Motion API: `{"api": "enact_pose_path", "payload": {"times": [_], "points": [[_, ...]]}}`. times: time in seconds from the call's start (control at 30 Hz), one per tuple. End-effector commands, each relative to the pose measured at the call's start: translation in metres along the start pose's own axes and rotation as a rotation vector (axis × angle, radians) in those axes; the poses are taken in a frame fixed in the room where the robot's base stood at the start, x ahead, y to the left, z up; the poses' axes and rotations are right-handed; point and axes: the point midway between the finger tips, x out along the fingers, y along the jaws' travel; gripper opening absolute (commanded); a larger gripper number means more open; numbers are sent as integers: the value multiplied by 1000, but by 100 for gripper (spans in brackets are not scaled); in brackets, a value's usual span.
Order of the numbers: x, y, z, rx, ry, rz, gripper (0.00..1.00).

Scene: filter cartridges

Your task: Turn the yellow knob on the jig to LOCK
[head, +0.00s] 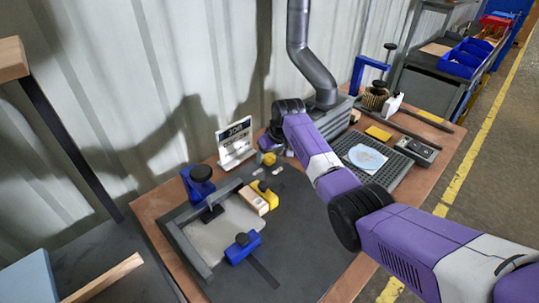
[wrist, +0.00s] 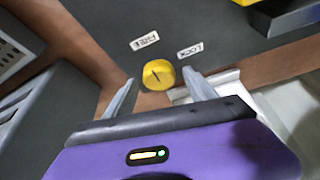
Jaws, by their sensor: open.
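The yellow knob (wrist: 158,74) sits between the tips of my gripper's (wrist: 161,77) two fingers in the wrist view. The fingers are open, one on each side, with a visible gap to the knob. The knob has a dark line on its face, tilted toward the FREE label side. The FREE label (wrist: 144,41) and the LOCK label (wrist: 190,50) lie on the dark surface just beyond the knob. In the head view the knob (head: 268,158) shows at the back of the jig mat (head: 305,225), beside my gripper (head: 279,149), whose fingers are partly hidden there.
A white sign (head: 235,143) stands just left of the knob. Blue clamps (head: 243,248) and a yellow clamp (head: 268,194) stand around the jig plate. A grey duct (head: 312,65) rises behind, and a perforated tray (head: 388,170) lies to the right.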

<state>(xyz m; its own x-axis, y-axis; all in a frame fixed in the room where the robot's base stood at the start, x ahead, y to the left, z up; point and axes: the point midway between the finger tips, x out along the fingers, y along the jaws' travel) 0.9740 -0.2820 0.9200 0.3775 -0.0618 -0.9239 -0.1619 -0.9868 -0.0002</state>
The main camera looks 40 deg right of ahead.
Motion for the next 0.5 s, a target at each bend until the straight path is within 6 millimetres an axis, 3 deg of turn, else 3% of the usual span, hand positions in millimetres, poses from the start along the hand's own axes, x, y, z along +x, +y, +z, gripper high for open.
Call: {"api": "enact_pose_path", "payload": {"times": [0.23, 0.5], "points": [[1, 0, 0, 0, 0, 0, 65], [0, 0, 0, 0, 0, 0, 14]]}}
